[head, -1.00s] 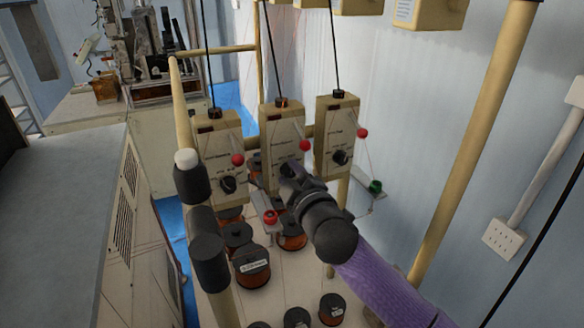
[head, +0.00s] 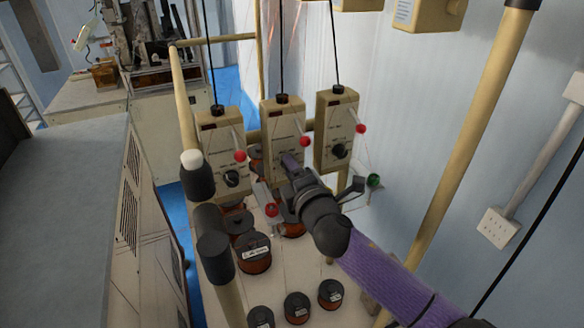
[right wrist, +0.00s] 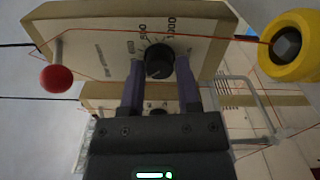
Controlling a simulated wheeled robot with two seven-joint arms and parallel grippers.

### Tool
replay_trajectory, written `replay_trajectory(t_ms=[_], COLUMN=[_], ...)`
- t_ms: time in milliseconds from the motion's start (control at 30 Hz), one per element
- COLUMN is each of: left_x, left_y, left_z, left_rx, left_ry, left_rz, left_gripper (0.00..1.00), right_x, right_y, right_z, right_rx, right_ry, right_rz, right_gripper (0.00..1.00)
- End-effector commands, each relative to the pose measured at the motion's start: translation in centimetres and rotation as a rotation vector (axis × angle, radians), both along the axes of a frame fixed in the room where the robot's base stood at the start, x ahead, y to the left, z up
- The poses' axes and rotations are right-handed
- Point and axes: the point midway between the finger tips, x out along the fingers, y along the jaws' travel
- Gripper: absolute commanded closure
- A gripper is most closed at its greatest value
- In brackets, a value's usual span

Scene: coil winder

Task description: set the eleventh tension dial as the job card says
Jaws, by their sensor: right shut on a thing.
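Three beige tension boxes hang in a row in the head view: a left box (head: 222,165), a middle box (head: 284,128) and a right box (head: 336,130). Each has a red ball on a thin arm. The black dials of the left box (head: 231,179) and right box (head: 340,151) are visible. My right gripper (head: 289,160) is at the middle box and hides its dial there. The dial's exact setting is unclear. My left gripper is out of view.
Copper wire spools (head: 254,252) stand below the boxes. A beige post (head: 470,150) rises at the right, and a rail with black cylinders (head: 215,257) runs at the left. A green part (head: 374,180) sits right of my gripper. Thin wires run past the boxes.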

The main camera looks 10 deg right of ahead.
Motion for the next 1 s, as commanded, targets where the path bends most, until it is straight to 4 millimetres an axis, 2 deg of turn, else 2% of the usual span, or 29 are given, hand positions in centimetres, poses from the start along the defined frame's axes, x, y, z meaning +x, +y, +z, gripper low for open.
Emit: replay_trajectory(t_ms=[567,600,733,1000], left_x=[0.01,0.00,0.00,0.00], left_y=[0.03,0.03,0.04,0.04], left_z=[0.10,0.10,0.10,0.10], left_rx=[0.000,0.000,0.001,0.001], left_ry=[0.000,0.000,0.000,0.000], left_rz=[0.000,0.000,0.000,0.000], left_gripper=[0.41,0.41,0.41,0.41], right_x=[-0.01,-0.01,-0.01,-0.05], right_y=[0.00,0.00,0.00,-0.02], right_z=[-0.07,-0.07,-0.05,-0.04], right_rx=[-0.029,-0.029,-0.029,-0.028], right_ry=[-0.005,-0.005,-0.005,-0.006], right_rz=[0.000,0.000,0.000,0.000], right_gripper=[1.00,0.52,0.24,0.24])
